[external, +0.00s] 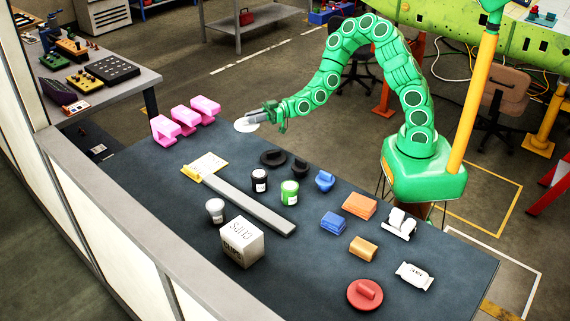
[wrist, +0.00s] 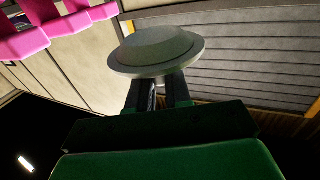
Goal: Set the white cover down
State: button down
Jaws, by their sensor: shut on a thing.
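The white cover (external: 245,126) is a round disc with a low dome, at the far edge of the dark table in the external view. My gripper (external: 262,116) is shut on it. In the wrist view the cover (wrist: 157,52) sits at the tips of my gripper's two dark fingers (wrist: 160,92), its domed face showing and its rim toward the fingers. I cannot tell whether the cover touches the table.
Pink blocks (external: 185,117) stand left of the cover. Nearer are a yellow clipboard (external: 205,165), a long grey bar (external: 250,205), a black disc with a handle (external: 273,158), black and green jars (external: 289,193) and a white box (external: 242,242). Tabletop between the pink blocks and black disc is clear.

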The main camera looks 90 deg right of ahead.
jog(key=shift+f, duration=4.7)
jog(key=shift+f, duration=0.2)
jog(key=c, duration=1.1)
grip_release()
jog(key=shift+o, duration=0.2)
jog(key=shift+v, duration=3.9)
